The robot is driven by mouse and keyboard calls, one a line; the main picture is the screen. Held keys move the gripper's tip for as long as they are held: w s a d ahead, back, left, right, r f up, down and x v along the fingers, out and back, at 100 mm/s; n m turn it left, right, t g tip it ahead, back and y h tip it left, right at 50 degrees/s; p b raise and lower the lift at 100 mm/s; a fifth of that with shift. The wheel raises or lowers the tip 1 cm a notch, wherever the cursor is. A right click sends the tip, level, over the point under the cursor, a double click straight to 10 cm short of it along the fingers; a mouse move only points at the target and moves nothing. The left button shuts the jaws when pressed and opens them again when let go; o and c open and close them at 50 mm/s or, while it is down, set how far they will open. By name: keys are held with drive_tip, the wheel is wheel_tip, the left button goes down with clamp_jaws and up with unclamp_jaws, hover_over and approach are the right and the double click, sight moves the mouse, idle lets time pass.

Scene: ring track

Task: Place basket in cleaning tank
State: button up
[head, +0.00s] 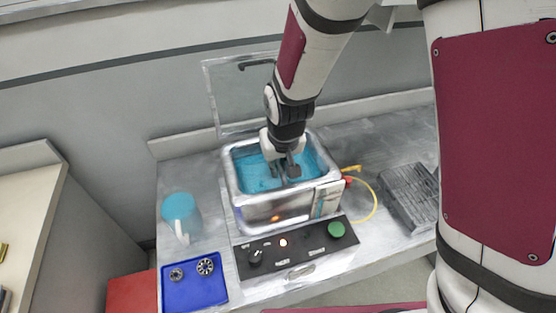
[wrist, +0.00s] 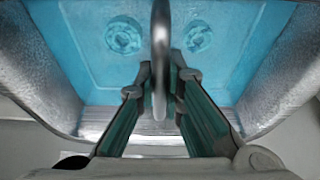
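The cleaning tank (head: 277,209) is an open metal basin holding blue liquid, and its wall also shows in the wrist view (wrist: 45,70). My gripper (head: 283,171) points down inside the tank opening. In the wrist view its two fingers (wrist: 161,82) stand close on either side of an upright curved metal bar, which looks like the basket's handle (wrist: 160,45). The fingers appear shut on it. I cannot make out the basket's body in either view. Two round shapes (wrist: 124,36) show blurred through the blue at the tank bottom.
A control panel (head: 300,252) with a lit lamp and green button lies in front. A blue tray (head: 194,291) holds two gear-like parts. A blue jug (head: 180,212) stands left. A grey ribbed rack (head: 408,195) and yellow cable (head: 374,205) are right. A raised clear lid (head: 235,92) stands behind.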

drive_tip(key=o, duration=0.4)
drive_tip(key=shift+r, duration=0.1)
drive_tip(key=p+v, duration=0.1)
drive_tip(key=v, duration=1.1)
drive_tip(key=s+d+r+m+t, duration=0.1)
drive_tip(key=s+d+r, duration=0.4)
drive_tip(key=s+d+r+m+t, duration=0.1)
drive_tip(key=s+d+r, duration=0.4)
drive_tip(key=s+d, duration=0.1)
drive_tip(key=s+d+r+m, duration=0.1)
drive_tip(key=s+d+r, duration=0.4)
drive_tip(key=d, duration=0.1)
drive_tip(key=shift+s+d+t+h, duration=0.15)
drive_tip(key=shift+s+t+h, duration=0.2)
drive_tip(key=shift+t+h, duration=0.05)
